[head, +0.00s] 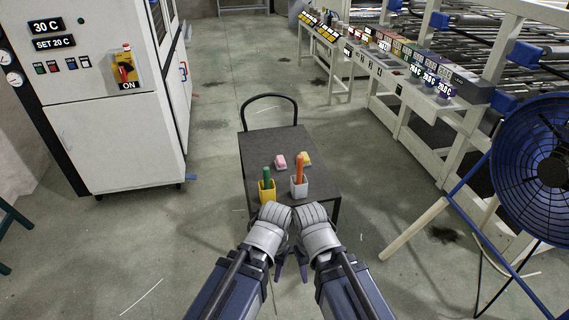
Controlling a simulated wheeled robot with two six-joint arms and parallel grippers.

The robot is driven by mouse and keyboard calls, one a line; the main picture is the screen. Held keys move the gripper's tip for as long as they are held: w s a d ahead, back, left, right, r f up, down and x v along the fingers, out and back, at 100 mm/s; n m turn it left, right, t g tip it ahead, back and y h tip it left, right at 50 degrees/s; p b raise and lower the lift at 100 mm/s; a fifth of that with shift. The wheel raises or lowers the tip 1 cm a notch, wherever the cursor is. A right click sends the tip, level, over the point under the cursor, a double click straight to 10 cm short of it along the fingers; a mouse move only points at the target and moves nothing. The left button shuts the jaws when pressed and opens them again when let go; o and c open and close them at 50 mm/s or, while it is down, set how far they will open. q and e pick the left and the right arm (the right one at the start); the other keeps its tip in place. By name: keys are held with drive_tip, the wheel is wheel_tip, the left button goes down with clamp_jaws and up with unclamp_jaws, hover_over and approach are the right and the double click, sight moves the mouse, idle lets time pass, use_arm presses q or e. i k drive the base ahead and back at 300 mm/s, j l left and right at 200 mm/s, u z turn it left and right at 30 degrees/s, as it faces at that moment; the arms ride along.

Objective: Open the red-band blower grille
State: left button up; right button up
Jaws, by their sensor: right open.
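A large blue fan (540,170) with a round wire grille stands at the right edge, partly cut off. I see no red band on it, and no red-banded blower grille is clear in the view. My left gripper (278,278) and my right gripper (303,266) are close together at the bottom centre, in front of the cart and far from the fan. Their fingers are small, dark and partly hidden by my wrists. The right gripper is open with nothing seen in it. I cannot tell the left gripper's opening.
A white cabinet (115,145) with a red switch (127,66) stands left. A long bench (400,85) lines the right. Floor between is open.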

sight(552, 172)
drive_tip(key=l+z, duration=0.25)
drive_tip(key=z, duration=0.25)
drive_tip(key=l+z, duration=0.25)
drive_tip(key=z, duration=0.25)
drive_tip(key=i+l+z, duration=0.1)
drive_tip(key=z, duration=0.4)
drive_tip(key=i+l, duration=0.05)
drive_tip(key=l, duration=0.05)
